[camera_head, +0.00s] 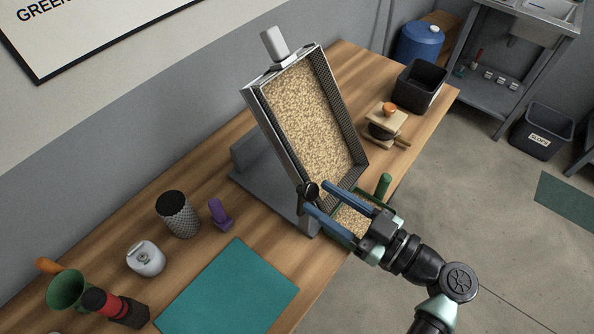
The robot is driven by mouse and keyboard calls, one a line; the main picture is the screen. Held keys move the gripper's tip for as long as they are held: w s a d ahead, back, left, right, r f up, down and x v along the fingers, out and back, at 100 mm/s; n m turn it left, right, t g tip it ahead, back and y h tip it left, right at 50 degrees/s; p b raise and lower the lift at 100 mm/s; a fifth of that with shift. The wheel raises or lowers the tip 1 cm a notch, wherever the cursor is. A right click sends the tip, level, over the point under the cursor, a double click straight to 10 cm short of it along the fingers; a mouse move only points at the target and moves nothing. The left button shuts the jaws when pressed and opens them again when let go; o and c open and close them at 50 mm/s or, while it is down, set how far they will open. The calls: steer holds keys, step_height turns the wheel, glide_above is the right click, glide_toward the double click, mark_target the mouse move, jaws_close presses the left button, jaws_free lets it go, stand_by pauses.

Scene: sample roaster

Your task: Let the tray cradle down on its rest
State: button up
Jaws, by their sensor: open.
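The tray cradle (254,110) is a grey metal frame, tilted steeply with its far end raised. It holds a mesh-walled tray (354,134) with a layer of pale beige beans (305,120). A pale grey handle (273,43) sticks up at its raised end. A grey base (255,185) stands under it. My gripper (314,195) is open at the cradle's low front corner, its two blue fingers apart. A black knob (309,189) shows near the fingertips; I cannot tell whether they touch it. The rest under the cradle is not clearly visible.
A green-handled container (383,184) with beans sits below the low end, partly hidden by my gripper. A teal mat (230,290), dark textured cup (178,213), purple item (219,213) and white canister (146,258) lie left. A black bin (420,85) and wooden device (386,127) stand right.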

mark_target(303, 187)
steer(key=p+x, duration=0.1)
steer(key=x, duration=0.5)
steer(key=shift+w+a+p, duration=0.2)
steer(key=shift+w+p, duration=0.05)
steer(key=shift+p, duration=0.15)
jaws_close()
stand_by(1.0)
